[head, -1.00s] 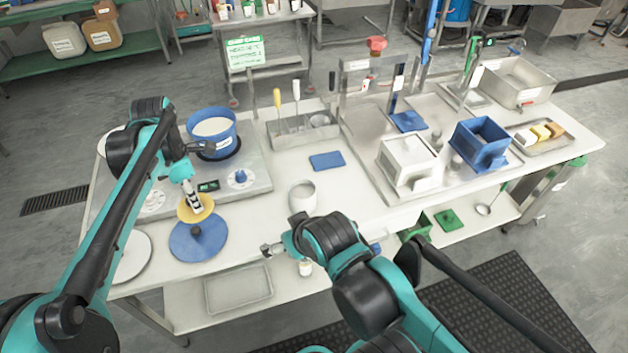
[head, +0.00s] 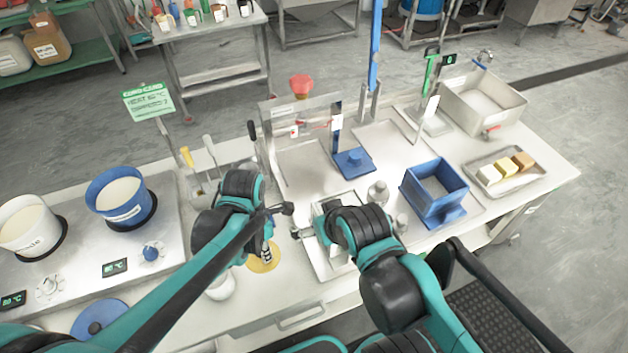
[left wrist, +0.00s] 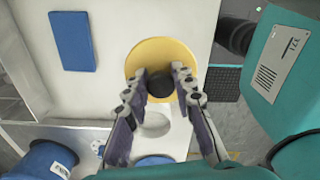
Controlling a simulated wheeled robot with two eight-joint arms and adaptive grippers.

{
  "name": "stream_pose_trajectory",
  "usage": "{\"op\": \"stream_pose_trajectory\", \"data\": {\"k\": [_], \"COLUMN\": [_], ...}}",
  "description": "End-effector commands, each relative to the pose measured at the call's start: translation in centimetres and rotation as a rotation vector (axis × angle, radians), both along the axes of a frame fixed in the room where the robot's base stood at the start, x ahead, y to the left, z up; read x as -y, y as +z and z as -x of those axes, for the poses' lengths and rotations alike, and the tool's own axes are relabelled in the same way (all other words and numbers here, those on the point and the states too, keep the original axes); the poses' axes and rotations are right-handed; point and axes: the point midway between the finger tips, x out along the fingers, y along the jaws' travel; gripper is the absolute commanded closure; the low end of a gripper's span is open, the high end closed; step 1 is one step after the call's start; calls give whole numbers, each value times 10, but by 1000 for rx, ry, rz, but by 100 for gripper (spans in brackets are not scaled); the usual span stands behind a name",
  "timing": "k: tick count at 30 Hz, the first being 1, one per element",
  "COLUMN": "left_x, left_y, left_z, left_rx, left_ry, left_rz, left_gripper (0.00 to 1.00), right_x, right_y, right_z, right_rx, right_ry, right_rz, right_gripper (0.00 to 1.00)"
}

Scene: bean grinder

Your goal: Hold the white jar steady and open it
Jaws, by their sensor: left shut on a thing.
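My left gripper (head: 266,240) is shut on the dark knob (left wrist: 161,84) of a round yellow lid (head: 263,259), held above the worktop. The lid also shows in the left wrist view (left wrist: 160,52). A white jar (head: 221,288) stands near the front edge of the worktop, lower left of the lid and partly behind my left arm. The left wrist view shows its round white top (left wrist: 157,124), apart from the lid.
A white pot (head: 28,230) and a blue pot (head: 121,196) stand on the heating unit at left. A blue disc lid (head: 97,318) lies at the front left. A blue box (head: 434,190), a sink (head: 482,100) and a tray (head: 515,180) of blocks are at right.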

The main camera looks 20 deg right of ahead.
Motion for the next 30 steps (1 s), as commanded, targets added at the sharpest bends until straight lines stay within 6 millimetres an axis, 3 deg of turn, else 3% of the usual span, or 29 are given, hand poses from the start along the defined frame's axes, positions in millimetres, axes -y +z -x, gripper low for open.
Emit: {"op": "stream_pose_trajectory", "data": {"k": [8,21,30], "left_x": [-5,-63,-72], "left_y": [-7,-64,-81], "left_z": [-4,-78,-91], "left_rx": [0,0,0], "left_ry": [6,6,3], "left_rz": [0,0,0], "left_gripper": [100,100,100], "right_x": [0,0,0], "right_y": [-4,-37,-45], "right_z": [0,0,0], "right_rx": [0,0,0], "right_ry": [0,0,0], "right_rz": [0,0,0], "right_gripper": [4,4,4]}}
